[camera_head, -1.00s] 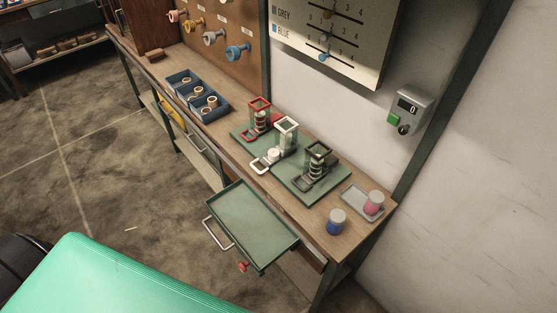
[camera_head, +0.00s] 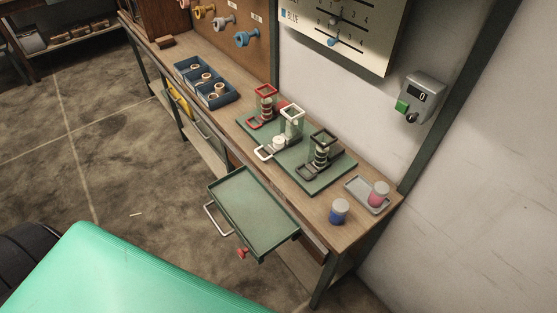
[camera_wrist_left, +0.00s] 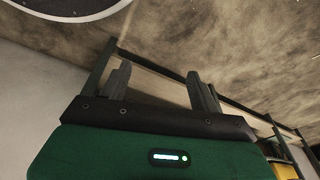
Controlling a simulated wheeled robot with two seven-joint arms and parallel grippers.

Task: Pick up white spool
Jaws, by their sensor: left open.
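A white spool (camera_head: 279,142) sits low at the front of the white-framed clear holder (camera_head: 292,121) on the green mat (camera_head: 325,189). A red-framed holder (camera_head: 266,101) stands left of it and a dark-framed holder (camera_head: 322,147) right of it; spools show stacked inside these two. My left gripper (camera_wrist_left: 160,82) shows only in the left wrist view, with its two fingers apart and nothing between them. It points at the floor and bench frame, away from the spool. My right gripper is not in view.
A pulled-out green drawer tray (camera_head: 255,213) juts from the bench front. A blue bin (camera_head: 207,83) holds several rolls. Blue (camera_head: 339,212) and pink (camera_head: 378,195) jars stand at the right end, the pink one on a grey tray (camera_head: 356,193). Pegs hang on the board (camera_head: 253,62).

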